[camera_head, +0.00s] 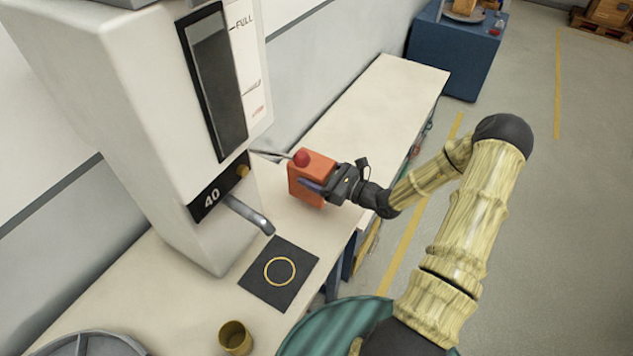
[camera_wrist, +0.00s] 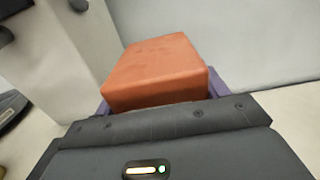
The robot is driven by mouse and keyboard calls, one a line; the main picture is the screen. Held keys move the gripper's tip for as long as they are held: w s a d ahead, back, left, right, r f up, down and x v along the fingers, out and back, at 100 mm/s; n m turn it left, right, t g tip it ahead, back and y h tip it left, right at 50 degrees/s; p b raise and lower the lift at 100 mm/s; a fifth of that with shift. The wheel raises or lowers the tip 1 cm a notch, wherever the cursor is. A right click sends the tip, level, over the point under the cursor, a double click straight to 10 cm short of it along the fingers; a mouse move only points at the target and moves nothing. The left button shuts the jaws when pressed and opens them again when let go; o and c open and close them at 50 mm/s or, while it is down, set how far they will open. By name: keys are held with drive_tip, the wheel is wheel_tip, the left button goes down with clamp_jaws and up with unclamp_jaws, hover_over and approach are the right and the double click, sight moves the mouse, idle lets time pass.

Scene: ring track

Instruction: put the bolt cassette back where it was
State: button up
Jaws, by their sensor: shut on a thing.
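The bolt cassette appears to be the orange-red block (camera_head: 308,188) beside the white dispenser. My gripper (camera_head: 322,190) is shut on it from the right, with purple-blue finger pads along its side. In the wrist view the orange block (camera_wrist: 158,72) sits between the purple fingers of my gripper (camera_wrist: 160,100). A red ball (camera_head: 301,158) on a grey lever shows at the block's upper edge in the head view. I cannot tell whether the block touches the dispenser or the bench.
A white dispenser (camera_head: 150,120) marked 40 has a spout (camera_head: 250,215). Below lies a dark mat (camera_head: 255,285) with a yellow ring (camera_head: 279,271). A brass cup (camera_head: 235,338) stands nearer. The bench (camera_head: 375,105) beyond the block is clear. A blue cabinet (camera_head: 450,60) stands further back.

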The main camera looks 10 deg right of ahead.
drive_tip(key=shift+f, duration=0.1)
drive_tip(key=shift+f+p, duration=0.3)
drive_tip(key=shift+f, duration=1.7)
drive_tip(key=shift+f, duration=0.1)
drive_tip(key=o, duration=1.2)
drive_tip(key=shift+c, duration=0.2)
